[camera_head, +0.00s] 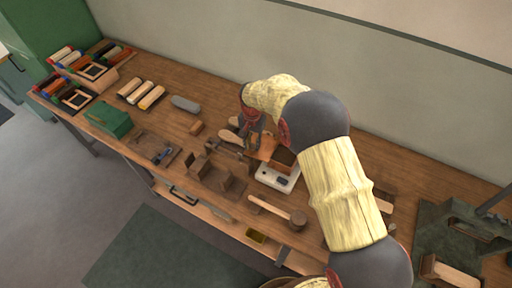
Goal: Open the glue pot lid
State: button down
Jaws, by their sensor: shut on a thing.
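My gripper (254,141) is at the middle of the bench, pointing down. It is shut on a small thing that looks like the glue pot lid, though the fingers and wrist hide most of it. A copper-orange surface (267,147), perhaps part of the glue pot, shows just right of the fingers. It is too small and too covered to tell whether the lid sits on the pot or is apart from it.
Bare bench lies behind the grey block (185,104).

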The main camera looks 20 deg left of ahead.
jog(key=shift+w+a+m, duration=0.35)
jog(key=shift+a+m, duration=0.05)
jog(key=shift+m, duration=0.1)
jog(key=c, duration=1.6)
grip_release()
notch_tip(320, 180, up, 12)
